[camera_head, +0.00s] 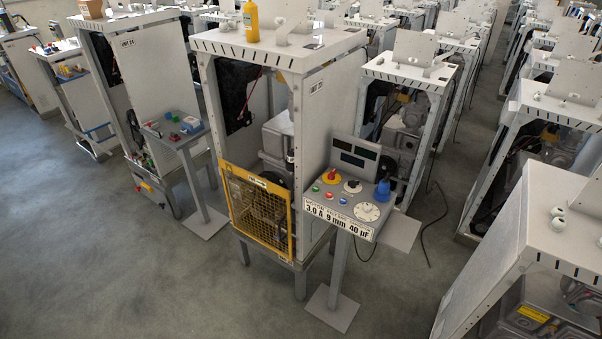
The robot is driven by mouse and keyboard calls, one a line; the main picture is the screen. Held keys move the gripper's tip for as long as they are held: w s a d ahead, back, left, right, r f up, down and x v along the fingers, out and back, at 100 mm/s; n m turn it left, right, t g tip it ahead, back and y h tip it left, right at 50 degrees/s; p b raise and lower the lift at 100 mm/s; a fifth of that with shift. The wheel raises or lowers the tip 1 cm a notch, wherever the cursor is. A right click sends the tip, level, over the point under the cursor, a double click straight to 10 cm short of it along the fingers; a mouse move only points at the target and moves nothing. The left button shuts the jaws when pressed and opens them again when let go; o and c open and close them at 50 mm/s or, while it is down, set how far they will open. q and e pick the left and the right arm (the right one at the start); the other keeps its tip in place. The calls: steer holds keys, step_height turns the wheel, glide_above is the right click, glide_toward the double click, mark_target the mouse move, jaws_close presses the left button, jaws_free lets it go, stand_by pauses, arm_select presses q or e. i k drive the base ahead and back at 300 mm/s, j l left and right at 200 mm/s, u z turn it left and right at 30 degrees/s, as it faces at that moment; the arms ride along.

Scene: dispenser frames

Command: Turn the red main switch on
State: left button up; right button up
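The red main switch (331,175) is a red rotary knob on a yellow base. It sits at the upper left of the grey control panel (392,192), which stands on a post in front of the middle dispenser frame (315,150). The angle of the knob's handle is too small to tell. Neither of my grippers shows in the head view.
The panel also carries a black knob (352,186), a white dial (367,211), a blue knob (382,190) and small coloured buttons. A yellow mesh guard (258,212) covers the frame's lower front. Rows of similar frames stand around. The floor (150,265) at front left is clear.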

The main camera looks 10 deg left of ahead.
mark_target(331, 176)
steer(key=i+l+z, duration=0.15)
steer(key=i+z, duration=0.2)
steer(key=i+l+z, duration=0.1)
steer(key=i+z, duration=0.25)
steer(key=k, duration=0.15)
